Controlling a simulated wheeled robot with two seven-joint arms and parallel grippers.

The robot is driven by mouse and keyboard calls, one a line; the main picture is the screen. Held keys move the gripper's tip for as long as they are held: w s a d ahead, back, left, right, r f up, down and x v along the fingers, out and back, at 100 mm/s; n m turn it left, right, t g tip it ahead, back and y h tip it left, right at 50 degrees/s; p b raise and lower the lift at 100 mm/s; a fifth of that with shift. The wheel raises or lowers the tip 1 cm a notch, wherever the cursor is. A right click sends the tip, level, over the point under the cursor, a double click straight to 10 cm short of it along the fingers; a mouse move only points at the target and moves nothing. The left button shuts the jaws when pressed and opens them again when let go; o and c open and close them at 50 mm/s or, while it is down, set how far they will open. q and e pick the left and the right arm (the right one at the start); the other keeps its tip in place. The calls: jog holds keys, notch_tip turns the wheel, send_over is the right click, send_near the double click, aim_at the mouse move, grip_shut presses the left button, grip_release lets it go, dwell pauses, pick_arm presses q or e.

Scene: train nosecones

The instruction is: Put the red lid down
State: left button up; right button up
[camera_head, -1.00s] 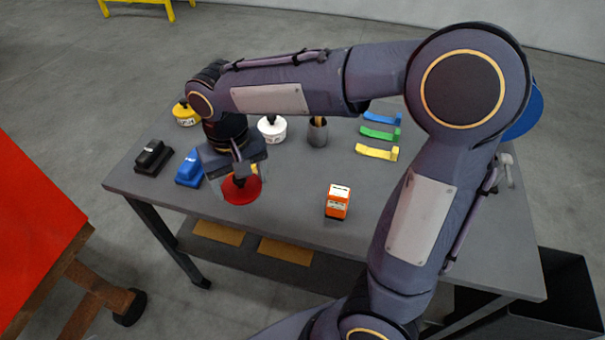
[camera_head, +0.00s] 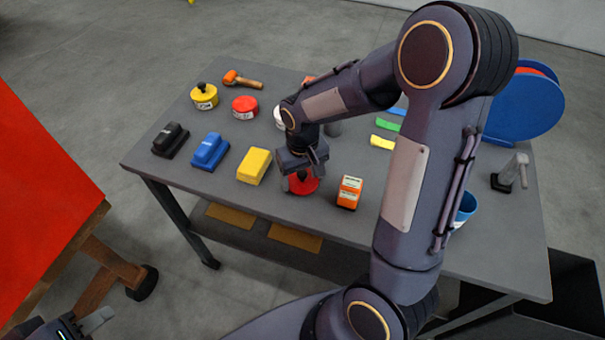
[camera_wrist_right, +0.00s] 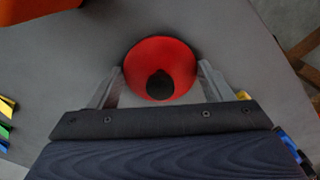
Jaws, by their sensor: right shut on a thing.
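In the right wrist view the red lid (camera_wrist_right: 160,52) lies between the fingers of my right gripper (camera_wrist_right: 160,72). My right gripper (camera_head: 302,177) is shut on it, fingers pointing down. The lid is at or just above the tabletop; I cannot tell whether it touches. My left gripper (camera_head: 82,324) shows only partly at the bottom left corner.
An orange box (camera_head: 349,192) stands close right of the lid, and a yellow block (camera_head: 254,166) to its left. Blue (camera_head: 209,151) and black (camera_head: 170,140) blocks sit further left. Bare table (camera_head: 225,185) shows along the front edge.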

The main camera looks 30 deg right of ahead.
aim_at(302, 174)
jog(key=shift+f, duration=0.2)
jog(key=o, duration=1)
jog(key=shift+r, duration=0.15)
notch_tip(302, 174, up, 11)
jog(key=shift+s+a+r+m+t+y, duration=0.15)
jog(key=shift+s+a+r+t+y, duration=0.5)
jog(key=shift+s, duration=2.15)
jog(key=shift+s+a+r+m+t+y, duration=0.15)
jog(key=shift+s+a+t+y, duration=0.8)
jog(key=shift+s, duration=1.85)
jog(key=shift+s+a+r+m+t+y, duration=0.1)
jog(key=shift+s+a+r+t+y, duration=0.3)
jog(key=shift+s+t, duration=1.6)
